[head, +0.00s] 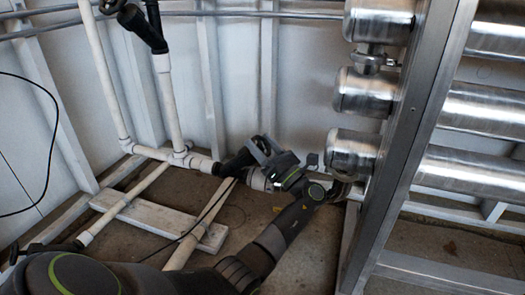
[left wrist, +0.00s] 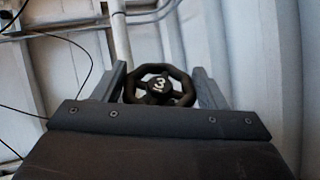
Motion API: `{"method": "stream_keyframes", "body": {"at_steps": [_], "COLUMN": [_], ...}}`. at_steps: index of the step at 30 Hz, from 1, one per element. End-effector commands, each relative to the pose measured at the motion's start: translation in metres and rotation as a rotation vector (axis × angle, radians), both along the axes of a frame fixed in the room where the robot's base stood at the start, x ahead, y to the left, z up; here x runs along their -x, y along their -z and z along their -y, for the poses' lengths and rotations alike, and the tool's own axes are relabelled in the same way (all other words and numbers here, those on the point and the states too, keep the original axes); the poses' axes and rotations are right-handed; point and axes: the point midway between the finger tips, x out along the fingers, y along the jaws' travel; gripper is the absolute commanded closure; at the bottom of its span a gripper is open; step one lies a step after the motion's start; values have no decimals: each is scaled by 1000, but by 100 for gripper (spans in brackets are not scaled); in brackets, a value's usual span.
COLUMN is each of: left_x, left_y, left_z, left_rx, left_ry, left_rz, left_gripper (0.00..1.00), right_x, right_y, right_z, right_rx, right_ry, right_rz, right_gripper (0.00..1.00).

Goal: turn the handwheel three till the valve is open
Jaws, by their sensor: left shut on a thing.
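Handwheel three (left wrist: 160,85) is a black, spoked wheel with a white "3" on its hub. In the left wrist view it sits between the two grey fingers of my left gripper (left wrist: 161,88), which is shut on its rim. In the head view my left gripper (head: 270,160) reaches the black valve (head: 237,163) on the low white pipe. There the gripper hides most of the wheel. The number faces my wrist camera and looks nearly upright. How far the valve is open cannot be told. My right gripper is not in view.
Steel cylinders (head: 362,93) and a metal frame post (head: 415,130) stand close on the right. White pipes (head: 105,75) rise at the left, with another black valve (head: 142,27) at the top. A pale plank (head: 160,221) lies on the floor. A thin black cable hangs left.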

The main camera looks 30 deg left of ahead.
Motion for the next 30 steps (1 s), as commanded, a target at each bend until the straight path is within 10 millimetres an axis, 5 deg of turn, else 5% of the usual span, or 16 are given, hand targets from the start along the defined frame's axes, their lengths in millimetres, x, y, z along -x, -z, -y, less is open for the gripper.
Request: {"method": "stream_keyframes", "body": {"at_steps": [16, 17, 21, 30], "left_x": [0, 0, 0, 0], "left_y": [0, 0, 0, 0], "left_z": [-1, -1, -1, 0], "left_rx": [-3, -3, -3, -2], "left_ry": [-17, -17, -17, -15], "left_rz": [15, 15, 15, 13], "left_gripper": [57, 32, 13, 13], "right_x": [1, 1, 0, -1], "right_y": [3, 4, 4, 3], "right_z": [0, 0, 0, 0], "right_rx": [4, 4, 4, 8], "right_ry": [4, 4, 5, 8], "right_rz": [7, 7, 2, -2], "right_gripper": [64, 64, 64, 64]}}
